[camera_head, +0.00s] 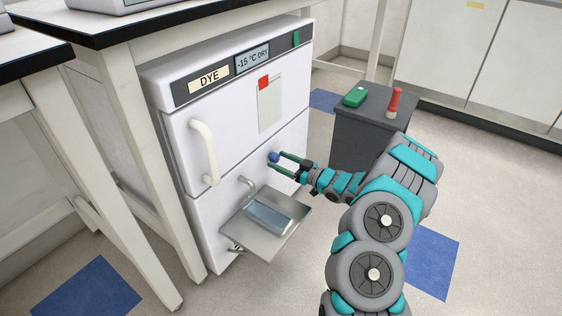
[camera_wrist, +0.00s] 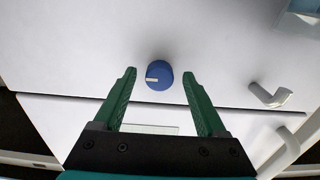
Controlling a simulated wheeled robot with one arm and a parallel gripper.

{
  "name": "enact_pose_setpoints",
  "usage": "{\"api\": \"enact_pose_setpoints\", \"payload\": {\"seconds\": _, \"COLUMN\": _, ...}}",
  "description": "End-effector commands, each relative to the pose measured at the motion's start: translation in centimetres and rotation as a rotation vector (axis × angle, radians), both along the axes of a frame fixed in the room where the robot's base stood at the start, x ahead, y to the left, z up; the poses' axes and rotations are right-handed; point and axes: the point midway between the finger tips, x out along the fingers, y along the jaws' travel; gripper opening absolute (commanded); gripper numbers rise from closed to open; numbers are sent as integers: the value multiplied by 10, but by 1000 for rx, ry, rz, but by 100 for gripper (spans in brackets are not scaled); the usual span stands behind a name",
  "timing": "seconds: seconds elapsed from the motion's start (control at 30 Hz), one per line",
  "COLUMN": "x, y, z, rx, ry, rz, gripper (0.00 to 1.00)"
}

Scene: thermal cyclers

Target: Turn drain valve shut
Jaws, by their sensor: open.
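A round blue valve knob (camera_head: 273,157) sits on the white front of the freezer labelled DYE (camera_head: 225,139). In the wrist view the blue knob (camera_wrist: 159,75) carries a short pale mark pointing left. My gripper (camera_head: 281,163) reaches the freezer front from the right, its green fingers spread on both sides of the knob. In the wrist view my gripper (camera_wrist: 158,80) is open, with a gap between each finger and the knob. I cannot tell how far the fingertips are from the front panel.
A metal shelf (camera_head: 287,232) with a shallow clear tray (camera_head: 268,216) juts out below the knob, under a small spout (camera_head: 247,183). A white door handle (camera_head: 203,150) is to the left. A dark cabinet (camera_head: 362,137) holds a green box (camera_head: 355,97) and a red-topped object (camera_head: 395,102).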

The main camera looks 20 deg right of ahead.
Motion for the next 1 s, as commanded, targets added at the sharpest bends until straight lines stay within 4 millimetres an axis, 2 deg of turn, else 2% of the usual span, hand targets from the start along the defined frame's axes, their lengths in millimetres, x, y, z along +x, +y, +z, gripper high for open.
{"api": "enact_pose_setpoints", "payload": {"seconds": 0.3, "x": 1, "y": 0, "z": 0, "rx": 0, "ry": 0, "rz": -1, "gripper": 72}}
{"api": "enact_pose_setpoints", "payload": {"seconds": 0.9, "x": 1, "y": 1, "z": 0, "rx": 0, "ry": -1, "rz": 0, "gripper": 4}}
{"api": "enact_pose_setpoints", "payload": {"seconds": 1.0, "x": 1, "y": 1, "z": 0, "rx": 0, "ry": -1, "rz": 0, "gripper": 0}}
